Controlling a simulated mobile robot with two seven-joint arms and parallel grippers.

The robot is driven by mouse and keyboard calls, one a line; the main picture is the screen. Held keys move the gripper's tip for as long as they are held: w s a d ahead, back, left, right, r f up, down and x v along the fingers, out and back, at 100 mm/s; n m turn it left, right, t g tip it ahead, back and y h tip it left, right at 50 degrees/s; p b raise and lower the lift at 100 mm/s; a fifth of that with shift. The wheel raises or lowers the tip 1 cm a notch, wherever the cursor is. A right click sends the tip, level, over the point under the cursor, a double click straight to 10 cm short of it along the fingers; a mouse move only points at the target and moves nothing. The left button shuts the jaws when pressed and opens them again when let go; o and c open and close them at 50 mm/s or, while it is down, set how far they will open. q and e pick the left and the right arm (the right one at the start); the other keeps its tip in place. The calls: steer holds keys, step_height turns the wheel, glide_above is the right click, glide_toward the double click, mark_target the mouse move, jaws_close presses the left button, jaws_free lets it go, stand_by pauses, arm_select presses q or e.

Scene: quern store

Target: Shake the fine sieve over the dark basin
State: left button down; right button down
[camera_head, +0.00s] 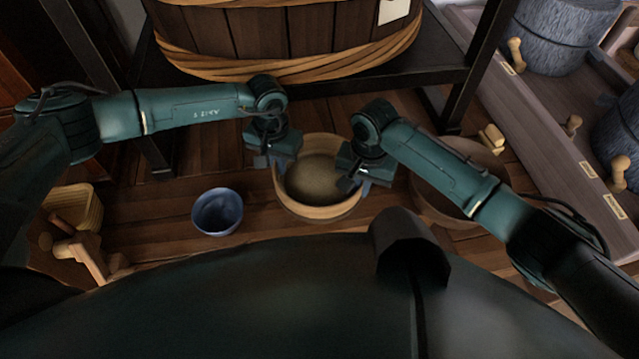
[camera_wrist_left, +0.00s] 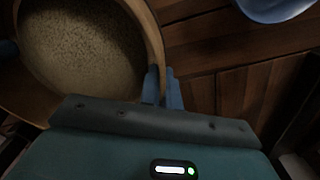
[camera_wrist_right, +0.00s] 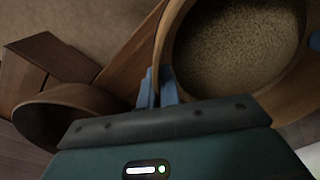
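The fine sieve (camera_head: 318,212) is a round, light wooden hoop with pale grain inside, in the middle of the head view. My left gripper (camera_head: 281,160) is at its left rim and my right gripper (camera_head: 360,178) at its right rim. In the left wrist view the fingers (camera_wrist_left: 162,88) close on the hoop's wall (camera_wrist_left: 150,35). In the right wrist view the fingers (camera_wrist_right: 158,88) also close on its wall (camera_wrist_right: 167,42). The dark basin (camera_head: 430,204) is a wide brown round vessel to the right of the sieve, partly hidden by my right arm.
A blue bowl (camera_head: 217,212) stands on the plank floor left of the sieve. A yellowish basket (camera_head: 75,206) and wooden pieces are further left. A large wooden tub (camera_head: 280,32) rests on a dark frame behind. Grey millstones (camera_head: 562,35) stand on the right.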

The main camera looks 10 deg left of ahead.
arm_select(q)
steer(key=shift+r, duration=0.3)
arm_select(e)
steer(key=shift+r, duration=0.25)
